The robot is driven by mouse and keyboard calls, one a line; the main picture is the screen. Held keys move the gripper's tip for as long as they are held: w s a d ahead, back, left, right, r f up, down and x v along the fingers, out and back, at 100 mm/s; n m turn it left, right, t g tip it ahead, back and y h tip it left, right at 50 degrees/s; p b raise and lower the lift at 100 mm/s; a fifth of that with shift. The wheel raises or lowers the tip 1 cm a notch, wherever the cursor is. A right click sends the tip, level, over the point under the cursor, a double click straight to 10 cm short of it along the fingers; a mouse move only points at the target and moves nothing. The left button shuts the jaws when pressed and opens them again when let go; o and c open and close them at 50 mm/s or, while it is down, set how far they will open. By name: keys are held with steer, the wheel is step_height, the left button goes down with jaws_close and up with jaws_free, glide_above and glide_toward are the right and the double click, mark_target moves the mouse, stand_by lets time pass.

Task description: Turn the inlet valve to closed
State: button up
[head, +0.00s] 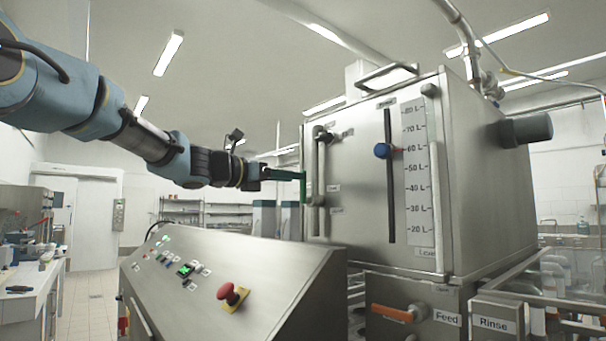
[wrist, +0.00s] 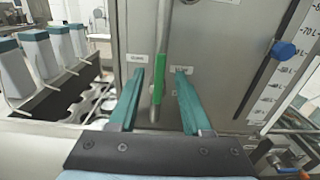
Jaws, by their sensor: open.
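A green lever handle (wrist: 158,79) hangs straight down on a grey metal stem against the steel tank's front, between two small labels too blurred to read. It appears to be the inlet valve's handle, though no readable label says so. In the head view the green handle (head: 302,189) shows at the tank's left edge. My gripper (wrist: 159,75) is open, its teal fingers on either side of the handle, pointing at the tank; I see a gap on both sides. In the head view my gripper (head: 290,175) reaches in from the left, beside the handle.
The tank (head: 465,180) carries a blue level knob (head: 382,151) in a slot beside a scale. A control panel (head: 235,280) with a red stop button (head: 232,294) stands below my arm. An orange Feed handle (head: 395,313) is low in front. Teal-topped cartons (wrist: 40,50) stand left.

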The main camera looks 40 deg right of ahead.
mark_target(303, 187)
steer(key=d+p, duration=0.1)
steer(key=d, duration=0.4)
steer(key=shift+s, duration=0.15)
jaws_close()
stand_by(1.3)
